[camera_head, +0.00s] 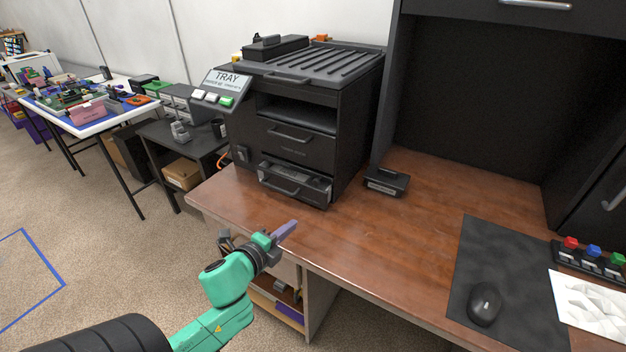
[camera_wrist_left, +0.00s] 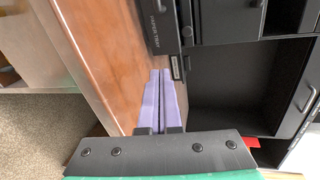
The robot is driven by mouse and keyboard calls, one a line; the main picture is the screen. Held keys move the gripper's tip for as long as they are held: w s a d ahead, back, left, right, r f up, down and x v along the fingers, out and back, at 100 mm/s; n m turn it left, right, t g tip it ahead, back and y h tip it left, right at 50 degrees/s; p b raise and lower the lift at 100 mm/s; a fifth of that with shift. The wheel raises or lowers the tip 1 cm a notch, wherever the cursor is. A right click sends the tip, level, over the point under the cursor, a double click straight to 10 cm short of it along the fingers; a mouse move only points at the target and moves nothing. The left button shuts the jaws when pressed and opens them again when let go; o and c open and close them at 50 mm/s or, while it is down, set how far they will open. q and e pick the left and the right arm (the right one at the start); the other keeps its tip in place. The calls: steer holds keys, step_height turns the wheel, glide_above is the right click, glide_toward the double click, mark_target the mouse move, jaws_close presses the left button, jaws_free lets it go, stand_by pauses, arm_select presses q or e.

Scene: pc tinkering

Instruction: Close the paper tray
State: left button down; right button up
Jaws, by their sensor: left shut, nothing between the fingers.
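The black printer (camera_head: 300,120) stands on the wooden desk. Its lower paper tray (camera_head: 295,184) is pulled out a little at the bottom front, with a handle on its face. The drawer above it, with its own handle (camera_head: 290,136), looks flush. My left gripper (camera_head: 287,231) is shut and empty, above the desk's front edge, in front of and below the tray, apart from it. In the left wrist view, the purple fingers (camera_wrist_left: 160,95) lie together over the desk, and the tray's labelled front (camera_wrist_left: 163,22) shows at the top. My right gripper is not in view.
A small black box (camera_head: 387,181) sits right of the printer. A mouse (camera_head: 485,304) rests on a dark mat (camera_head: 500,265) at the right. The desk (camera_head: 390,235) between is clear. A low black side table (camera_head: 185,140) stands left of the desk.

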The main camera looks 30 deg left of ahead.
arm_select(q)
steer(key=shift+d+n, duration=0.15)
steer(key=shift+n, duration=0.45)
steer(key=shift+w+d+f, duration=0.1)
steer(key=shift+w, duration=0.1)
glide_toward(323, 202)
steer(key=x, duration=0.6)
steer(key=shift+w+b, duration=0.25)
steer(key=shift+b, duration=0.1)
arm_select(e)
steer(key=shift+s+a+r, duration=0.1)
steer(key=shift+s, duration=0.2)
